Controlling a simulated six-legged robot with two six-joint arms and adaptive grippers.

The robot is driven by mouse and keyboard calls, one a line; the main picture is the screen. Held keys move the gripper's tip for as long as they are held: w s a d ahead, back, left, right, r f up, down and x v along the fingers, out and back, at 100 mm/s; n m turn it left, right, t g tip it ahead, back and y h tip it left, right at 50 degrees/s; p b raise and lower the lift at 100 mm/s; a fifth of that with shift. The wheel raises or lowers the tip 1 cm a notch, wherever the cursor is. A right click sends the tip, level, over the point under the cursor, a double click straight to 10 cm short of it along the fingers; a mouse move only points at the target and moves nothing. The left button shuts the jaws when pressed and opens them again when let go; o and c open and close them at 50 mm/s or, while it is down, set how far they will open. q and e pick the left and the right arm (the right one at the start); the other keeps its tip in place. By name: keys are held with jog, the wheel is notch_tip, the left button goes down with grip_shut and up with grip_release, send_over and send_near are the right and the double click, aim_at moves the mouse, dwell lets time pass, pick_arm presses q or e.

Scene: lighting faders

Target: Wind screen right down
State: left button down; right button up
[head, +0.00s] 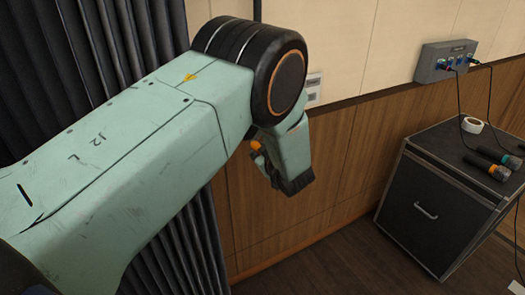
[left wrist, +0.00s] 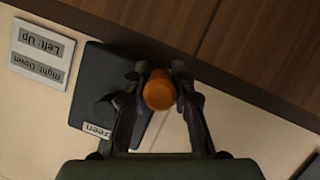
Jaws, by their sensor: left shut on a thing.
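The screen winder is a black box on the wall (left wrist: 98,70), with a dark round part and a label reading "reen", seen upside down in the left wrist view. Its orange knob (left wrist: 160,88) sits between the fingertips of my left gripper (left wrist: 160,80), which is shut on it. In the head view the orange knob (head: 256,145) shows beside my wrist, which hides most of the winder. A sign (left wrist: 40,53) beside the box reads "Left: Up" and "Right: Down". The screen itself cannot be made out. My right gripper is not in view.
A dark pleated curtain (head: 205,245) hangs at the left. A black case (head: 425,205) stands at the right, with a roll of tape (head: 472,125) and microphones (head: 490,166) on top. A grey socket box (head: 432,68) with cables is on the wall above.

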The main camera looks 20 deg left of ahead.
pick_arm(q)
jog(key=shift+w+r, duration=0.15)
jog(key=shift+r, duration=0.1)
jog(key=c, duration=1.4)
grip_release()
jog(key=shift+c, duration=0.2)
jog(key=o, duration=0.3)
jog(key=shift+d, duration=0.1)
jog(key=shift+f, duration=0.1)
notch_tip(320, 180, up, 10)
